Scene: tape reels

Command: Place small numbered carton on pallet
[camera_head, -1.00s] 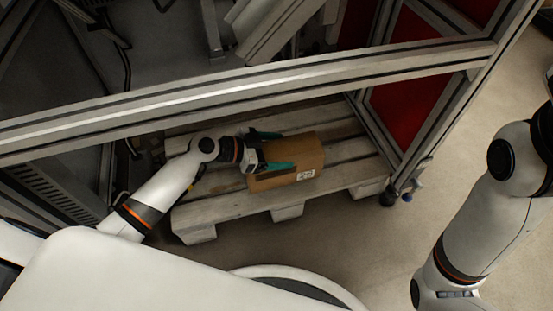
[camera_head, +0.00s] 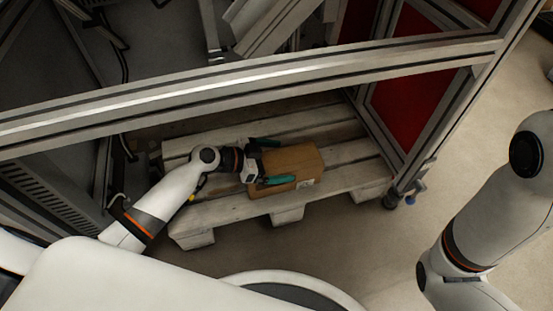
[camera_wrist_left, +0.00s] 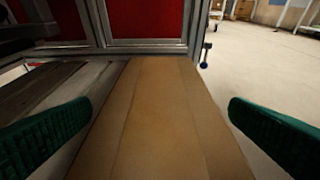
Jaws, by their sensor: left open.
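The brown carton (camera_head: 297,165) sits on the wooden pallet (camera_head: 236,212) under the metal frame, with part of a white label showing on its front side. My left gripper (camera_head: 268,162) is open at the carton's left end, with its green fingers spread apart. In the left wrist view the carton (camera_wrist_left: 160,120) lies between the two green fingers (camera_wrist_left: 160,125), with a gap visible on each side. My right arm shows at the right edge of the head view, but its gripper is out of view.
A metal frame beam (camera_head: 250,82) crosses above the pallet. A red panel (camera_head: 410,85) and a frame post stand to the right of the pallet. The pallet has bare slats behind and right of the carton. Open floor (camera_head: 365,230) lies in front.

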